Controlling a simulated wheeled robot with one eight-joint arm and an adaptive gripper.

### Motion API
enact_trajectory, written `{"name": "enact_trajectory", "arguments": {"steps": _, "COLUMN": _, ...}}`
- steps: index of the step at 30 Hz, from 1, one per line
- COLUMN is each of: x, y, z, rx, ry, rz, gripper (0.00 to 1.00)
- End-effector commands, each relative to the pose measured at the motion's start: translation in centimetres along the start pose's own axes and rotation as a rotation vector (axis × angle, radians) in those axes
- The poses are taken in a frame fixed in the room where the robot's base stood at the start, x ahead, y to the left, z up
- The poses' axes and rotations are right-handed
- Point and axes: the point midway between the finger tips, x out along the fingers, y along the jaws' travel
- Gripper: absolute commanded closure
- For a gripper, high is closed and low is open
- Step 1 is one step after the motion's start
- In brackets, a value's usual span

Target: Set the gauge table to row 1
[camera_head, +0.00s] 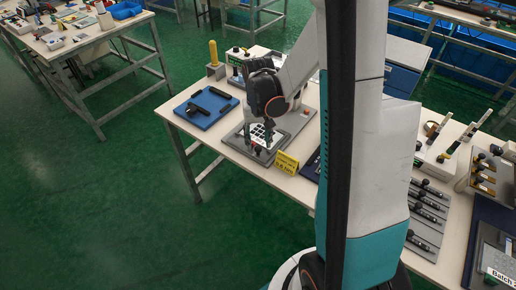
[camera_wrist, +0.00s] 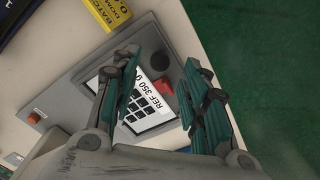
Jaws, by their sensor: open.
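A grey keypad panel (camera_head: 232,142) lies on the table in the head view, and its grey face (camera_wrist: 82,92) fills the middle of the wrist view. A small red part (camera_wrist: 166,88) and a round black knob (camera_wrist: 163,60) sit beside the film. My gripper (camera_head: 259,140) is over the panel, pointing down. In the wrist view my gripper (camera_wrist: 160,62) is open and empty, with teal fingers on either side of the film. The fingers hide part of the keypad. Contact cannot be told.
A yellow sign (camera_head: 287,163) stands by the panel's near right. A blue tray (camera_head: 188,113) with black parts lies to the left. An orange-red button (camera_wrist: 34,118) is on the panel's other end. More devices (camera_head: 429,205) line the table at right. Green floor lies beyond the table's edge.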

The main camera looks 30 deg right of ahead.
Motion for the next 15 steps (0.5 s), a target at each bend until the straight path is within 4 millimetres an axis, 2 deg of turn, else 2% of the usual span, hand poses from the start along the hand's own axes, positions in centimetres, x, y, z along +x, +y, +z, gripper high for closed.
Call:
{"name": "enact_trajectory", "arguments": {"steps": 1, "x": 1.1, "y": 0.0, "z": 0.0, "rx": 0.000, "ry": 0.000, "rz": 0.000, "gripper": 0.59}}
{"name": "enact_trajectory", "arguments": {"steps": 6, "x": 2.9, "y": 0.0, "z": 0.0, "rx": 0.000, "ry": 0.000, "rz": 0.000, "gripper": 0.59}}
{"name": "enact_trajectory", "arguments": {"steps": 15, "x": 3.5, "y": 0.0, "z": 0.0, "rx": 0.000, "ry": 0.000, "rz": 0.000, "gripper": 0.59}}
